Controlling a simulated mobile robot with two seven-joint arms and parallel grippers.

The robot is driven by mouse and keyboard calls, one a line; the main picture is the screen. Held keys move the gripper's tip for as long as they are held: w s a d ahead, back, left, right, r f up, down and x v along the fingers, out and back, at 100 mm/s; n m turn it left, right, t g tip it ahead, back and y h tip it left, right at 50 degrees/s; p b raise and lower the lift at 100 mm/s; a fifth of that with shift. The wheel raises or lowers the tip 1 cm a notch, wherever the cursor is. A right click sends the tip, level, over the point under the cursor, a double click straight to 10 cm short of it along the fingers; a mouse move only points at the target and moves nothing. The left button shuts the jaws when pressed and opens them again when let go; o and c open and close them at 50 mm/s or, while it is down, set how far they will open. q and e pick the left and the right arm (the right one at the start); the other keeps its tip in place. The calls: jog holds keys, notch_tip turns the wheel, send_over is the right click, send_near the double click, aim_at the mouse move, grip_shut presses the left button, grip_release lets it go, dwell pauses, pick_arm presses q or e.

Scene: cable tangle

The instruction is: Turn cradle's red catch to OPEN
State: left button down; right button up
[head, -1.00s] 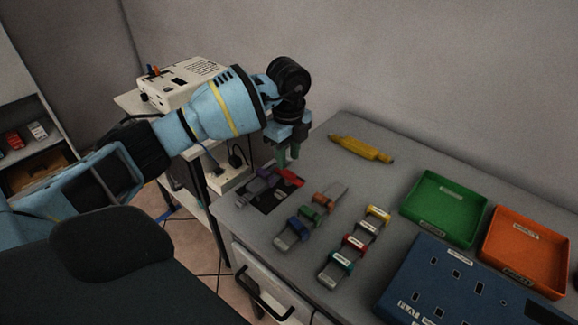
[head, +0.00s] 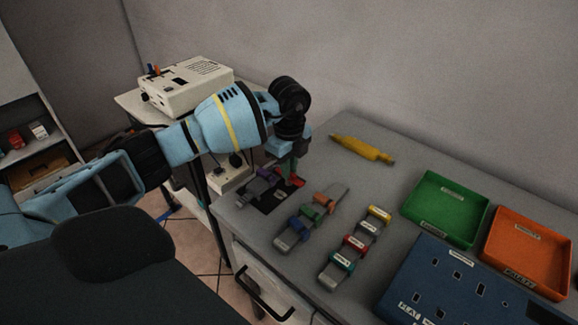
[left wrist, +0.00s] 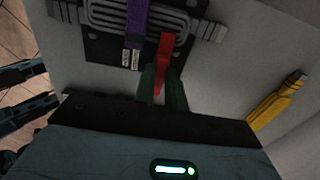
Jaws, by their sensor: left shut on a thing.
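The cradle (head: 258,185) is a grey ribbed holder on a black plate at the left end of the table, with a purple piece across it. It also shows at the top of the left wrist view (left wrist: 108,18). The red catch (left wrist: 164,50) is at the cradle's side, and its near end lies between my fingers. My left gripper (head: 290,176) points down at the catch. Its green fingers (left wrist: 162,88) are shut on the catch. In the head view the fingers partly hide the catch (head: 297,181). My right gripper is not in view.
A yellow tool (head: 362,149) lies behind the gripper. Two racks of coloured clips (head: 311,216) (head: 355,246) stand to the right. Beyond are a green tray (head: 425,209), an orange tray (head: 489,254) and a blue socket panel (head: 405,270).

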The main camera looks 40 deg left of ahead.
pick_arm(q)
jog(key=shift+m, duration=0.3)
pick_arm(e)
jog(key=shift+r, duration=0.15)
pick_arm(q)
jog(key=m+p, duration=0.1)
jog(key=m, duration=0.1)
jog(key=shift+r+m, duration=0.1)
jog(key=shift+m, duration=0.2)
jog(key=m+p, duration=0.2)
jog(key=m, duration=0.2)
jog(key=shift+m, duration=0.3)
jog(key=m, duration=0.5)
jog(key=shift+p, duration=0.3)
jog(key=m, duration=0.5)
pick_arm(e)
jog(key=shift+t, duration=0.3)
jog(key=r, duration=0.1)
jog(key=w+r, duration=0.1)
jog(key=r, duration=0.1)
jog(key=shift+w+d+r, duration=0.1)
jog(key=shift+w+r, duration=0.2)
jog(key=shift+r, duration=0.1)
pick_arm(q)
jog(key=shift+m, duration=0.3)
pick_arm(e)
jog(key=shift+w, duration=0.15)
